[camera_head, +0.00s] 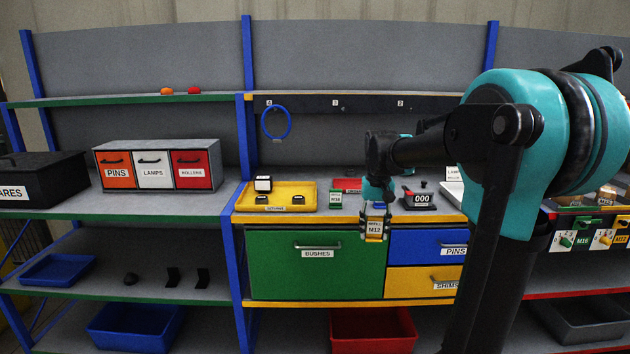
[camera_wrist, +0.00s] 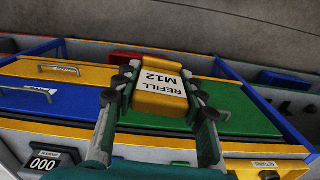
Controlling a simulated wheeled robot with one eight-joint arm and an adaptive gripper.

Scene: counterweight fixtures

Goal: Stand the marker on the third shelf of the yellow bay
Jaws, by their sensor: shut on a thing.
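My gripper (camera_head: 376,208) is shut on a yellow block with a white label reading REFILL M12, the marker (camera_head: 374,229). In the wrist view the marker (camera_wrist: 161,100) sits between both fingers of my gripper (camera_wrist: 162,92), label facing the camera. In the head view it hangs in front of the yellow bay's counter edge, before the drawers, apart from any shelf as far as I can tell. The yellow bay, in the middle, has yellow shelf edges: a high one (camera_head: 330,94), the counter edge (camera_head: 290,217) and a low one (camera_head: 310,304).
The counter bears a yellow tray (camera_head: 309,197), a green M16 block (camera_head: 336,198) and a 000 counter device (camera_head: 419,198). Below it are the green BUSHES drawer (camera_head: 310,276), blue PINS drawer (camera_head: 415,243) and yellow SHIMS drawer (camera_head: 410,281). A red bin (camera_head: 372,328) stands lower. My arm hides the right side.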

